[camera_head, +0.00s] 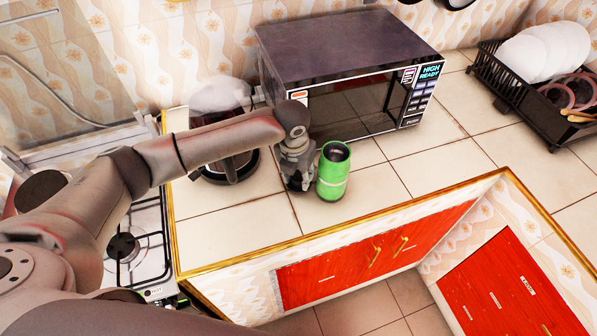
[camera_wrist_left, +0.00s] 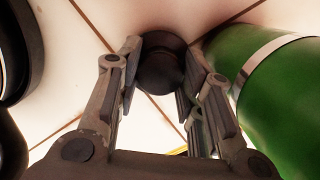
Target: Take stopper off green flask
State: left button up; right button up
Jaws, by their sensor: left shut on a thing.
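The green flask (camera_head: 333,172) stands upright on the tiled counter in front of the microwave, its dark top open with no stopper in it. It also fills the right side of the left wrist view (camera_wrist_left: 285,95), with a pale band around it. My left gripper (camera_head: 297,182) is low over the counter, just left of the flask. In the wrist view its fingers are shut on a round black stopper (camera_wrist_left: 162,66), beside the flask and apart from its mouth. I cannot tell whether the stopper touches the counter. My right gripper is not in view.
A microwave (camera_head: 345,75) stands behind the flask. A kettle (camera_head: 225,165) is left of my gripper, partly hidden by my arm. A gas stove (camera_head: 135,245) is at the left, and a black dish rack (camera_head: 515,95) at the far right. The counter right of the flask is clear.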

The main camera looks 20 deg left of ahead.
aim_at(296, 181)
pick_arm(q)
jog(key=shift+f, duration=0.1)
jog(key=o, duration=0.8)
jog(key=shift+o, duration=0.2)
notch_tip(296, 181, up, 12)
jog(key=s+b, duration=0.1)
jog(key=shift+s+a+b, duration=0.15)
jog(key=shift+s+b, duration=0.2)
jog(key=shift+s, duration=0.05)
